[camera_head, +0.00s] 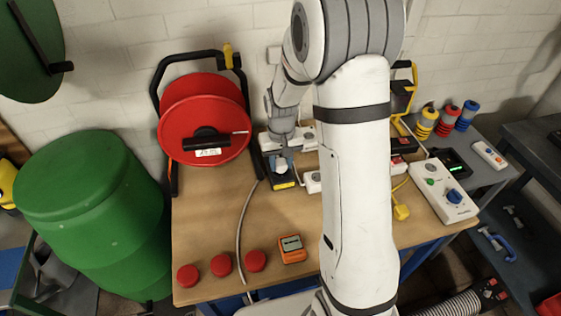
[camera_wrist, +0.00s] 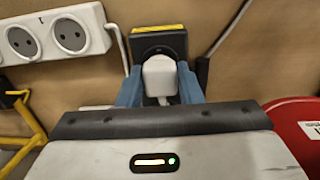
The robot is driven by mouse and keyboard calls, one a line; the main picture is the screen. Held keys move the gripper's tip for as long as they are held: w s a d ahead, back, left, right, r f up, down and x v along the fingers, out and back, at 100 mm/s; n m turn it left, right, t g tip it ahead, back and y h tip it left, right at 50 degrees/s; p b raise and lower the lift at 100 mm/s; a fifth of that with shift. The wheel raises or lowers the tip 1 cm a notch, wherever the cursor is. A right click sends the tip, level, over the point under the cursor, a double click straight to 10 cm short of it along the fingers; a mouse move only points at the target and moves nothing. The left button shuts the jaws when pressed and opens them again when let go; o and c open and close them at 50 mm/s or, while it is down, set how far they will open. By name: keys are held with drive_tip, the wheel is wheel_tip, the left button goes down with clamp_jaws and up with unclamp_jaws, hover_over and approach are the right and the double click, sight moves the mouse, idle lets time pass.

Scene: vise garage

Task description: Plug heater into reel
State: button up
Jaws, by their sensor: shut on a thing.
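My gripper (camera_wrist: 159,82) has blue fingers, one on each side of a white plug (camera_wrist: 160,76), and is shut on it. In the wrist view the plug is in front of a black box (camera_wrist: 158,45) with a yellow stripe. It looks touching, but I cannot tell how deep its pins sit. A yellow-framed dark unit (camera_head: 402,98), possibly the heater, is partly behind my arm.
A white socket strip (camera_wrist: 92,20) lies left of the box in the wrist view. A grey cable (camera_head: 241,222) runs to the table's front edge. Red round caps (camera_head: 221,264) and an orange meter (camera_head: 292,249) lie at the front. A white control box (camera_head: 443,190) stands right.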

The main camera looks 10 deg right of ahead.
drive_tip(key=shift+f+b, duration=0.55)
drive_tip(key=shift+f, duration=0.15)
drive_tip(key=o, duration=1)
drive_tip(key=shift+r, duration=0.1)
drive_tip(key=shift+r, duration=0.1)
wheel_tip(320, 180, up, 8)
drive_tip(key=shift+f+b, duration=0.2)
drive_tip(key=shift+b, duration=0.1)
drive_tip(key=s+r+t, duration=0.1)
drive_tip(key=s+r, duration=0.2)
drive_tip(key=s, duration=0.4)
drive_tip(key=s+r+t, duration=0.1)
drive_tip(key=s+r, duration=0.2)
drive_tip(key=s, duration=0.4)
drive_tip(key=s+r+t, duration=0.1)
drive_tip(key=s+r, duration=0.2)
drive_tip(key=s, duration=0.4)
drive_tip(key=shift+s+r, duration=0.1)
drive_tip(key=shift+r, duration=0.15)
